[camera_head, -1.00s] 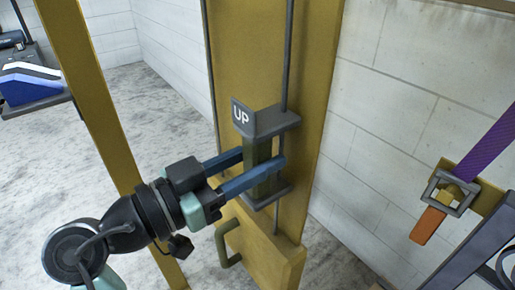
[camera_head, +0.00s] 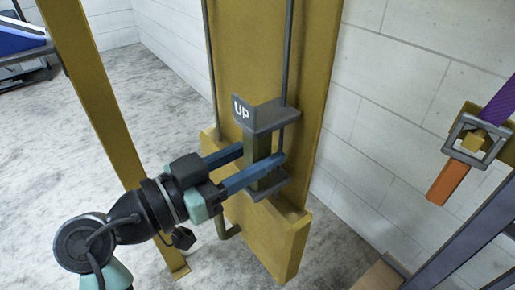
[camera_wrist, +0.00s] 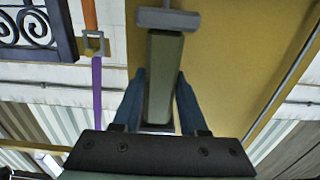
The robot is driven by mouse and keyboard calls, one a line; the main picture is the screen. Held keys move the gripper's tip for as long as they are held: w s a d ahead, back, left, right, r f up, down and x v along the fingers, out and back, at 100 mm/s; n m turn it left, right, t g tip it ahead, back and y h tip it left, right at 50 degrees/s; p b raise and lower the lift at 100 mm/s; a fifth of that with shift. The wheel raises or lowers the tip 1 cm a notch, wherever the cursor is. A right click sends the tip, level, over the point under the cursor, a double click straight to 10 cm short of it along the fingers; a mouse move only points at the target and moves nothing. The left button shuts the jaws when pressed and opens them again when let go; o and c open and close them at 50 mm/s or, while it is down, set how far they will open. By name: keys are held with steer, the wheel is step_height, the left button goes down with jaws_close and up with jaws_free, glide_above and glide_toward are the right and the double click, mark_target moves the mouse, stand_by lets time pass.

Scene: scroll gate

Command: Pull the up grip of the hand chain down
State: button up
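The up grip (camera_head: 268,116) is a dark grey bracket with a white "UP" label and an olive vertical bar between its upper and lower plates. It hangs on the thin hand chain (camera_head: 289,50) in front of the yellow post. My gripper (camera_head: 262,155) has its two blue fingers on either side of the olive bar, shut on it between the plates.
A yellow box (camera_head: 285,235) juts out at the post's foot, just below the grip, with an olive handle partly hidden by my gripper. A purple strap with a grey buckle (camera_head: 476,140) and orange end hangs at right. Open floor lies left.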

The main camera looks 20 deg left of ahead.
steer(key=o, duration=0.4)
steer(key=shift+f, duration=0.35)
steer(key=shift+r, duration=0.15)
steer(key=p+v, duration=0.2)
steer(key=v, duration=1.1)
